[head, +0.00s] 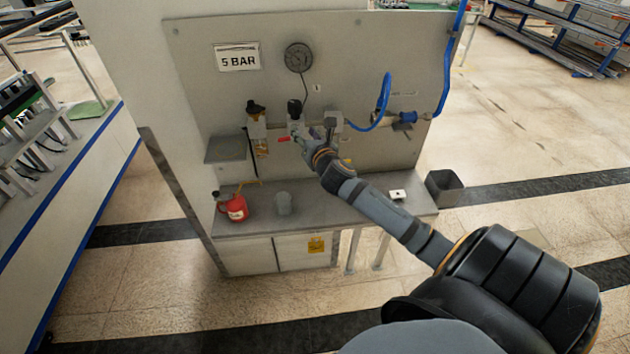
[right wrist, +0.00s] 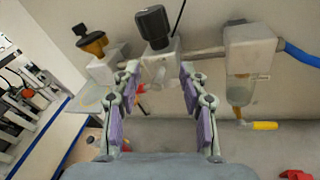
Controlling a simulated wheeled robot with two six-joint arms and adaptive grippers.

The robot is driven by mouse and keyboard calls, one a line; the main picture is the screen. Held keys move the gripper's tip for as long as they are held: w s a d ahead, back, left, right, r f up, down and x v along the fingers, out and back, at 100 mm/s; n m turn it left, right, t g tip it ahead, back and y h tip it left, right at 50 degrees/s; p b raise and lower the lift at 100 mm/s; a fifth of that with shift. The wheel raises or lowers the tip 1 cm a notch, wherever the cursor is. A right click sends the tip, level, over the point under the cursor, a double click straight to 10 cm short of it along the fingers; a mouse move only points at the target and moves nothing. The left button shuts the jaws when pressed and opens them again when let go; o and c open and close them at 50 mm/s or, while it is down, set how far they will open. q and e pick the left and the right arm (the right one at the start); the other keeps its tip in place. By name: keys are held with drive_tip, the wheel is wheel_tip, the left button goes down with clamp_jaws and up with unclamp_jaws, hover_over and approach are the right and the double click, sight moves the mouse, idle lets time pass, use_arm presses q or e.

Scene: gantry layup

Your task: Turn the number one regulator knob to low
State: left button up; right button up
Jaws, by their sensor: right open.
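The regulator knob is black and sits on top of a pale regulator body on the upright panel; it shows in the head view (head: 294,107) and in the right wrist view (right wrist: 155,28). A small label reading 1 (head: 317,87) is to its upper right. My right gripper (head: 303,130) is at the panel, just below the knob. In the right wrist view its two fingers (right wrist: 159,72) are spread, with the regulator body beyond and between them. The knob is above the fingertips and not gripped. Any low marking is too small to read. My left gripper is not in view.
A gauge (head: 298,57), a 5 BAR sign (head: 238,57) and a blue hose (head: 384,100) are on the panel. A red can (head: 236,209) and grey cup (head: 283,204) stand below.

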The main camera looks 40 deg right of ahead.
drive_tip(key=s+a+f+m+g, duration=0.2)
drive_tip(key=s+f+m+g, duration=0.1)
drive_tip(key=s+f+m, duration=0.2)
drive_tip(key=s+a+f+m+g+b, duration=0.1)
drive_tip(key=s+a+f+m+g, duration=0.2)
drive_tip(key=f+m, duration=0.6)
wheel_tip(320, 180, down, 3)
drive_tip(key=shift+s+r+m+y, duration=0.1)
drive_tip(key=shift+s+m+y, duration=0.2)
drive_tip(key=shift+s, duration=0.95)
drive_tip(key=shift+o, duration=0.3)
